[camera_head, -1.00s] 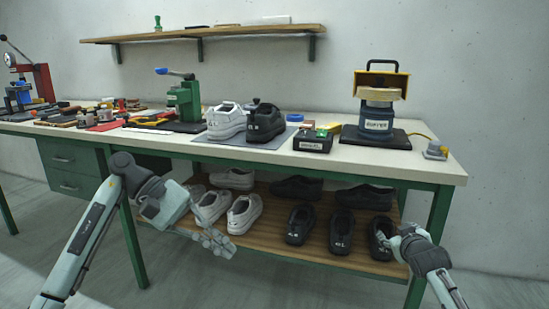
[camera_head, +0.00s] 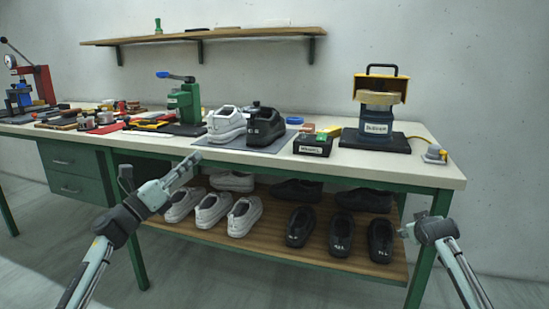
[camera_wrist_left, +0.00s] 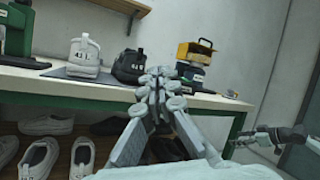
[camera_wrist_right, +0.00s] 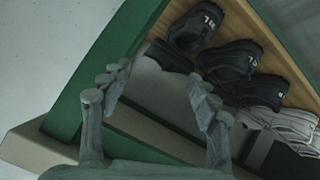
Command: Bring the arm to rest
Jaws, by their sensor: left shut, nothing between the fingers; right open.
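My left gripper (camera_head: 188,163) is shut and empty, in front of the bench's front edge, left of the shoes on the top. In the left wrist view its closed fingers (camera_wrist_left: 160,88) point toward the bench. My right gripper (camera_head: 408,232) is at the bench's right end, beside the lower shelf. In the right wrist view its fingers (camera_wrist_right: 155,85) stand apart with nothing between them, facing the green bench leg and black shoes.
The bench top (camera_head: 330,168) carries a white shoe (camera_head: 226,126), a black shoe (camera_head: 264,128), a green press (camera_head: 186,100) and a buffer machine (camera_head: 377,115). White and black shoes stand on the lower shelf (camera_head: 275,245). Bare floor lies in front.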

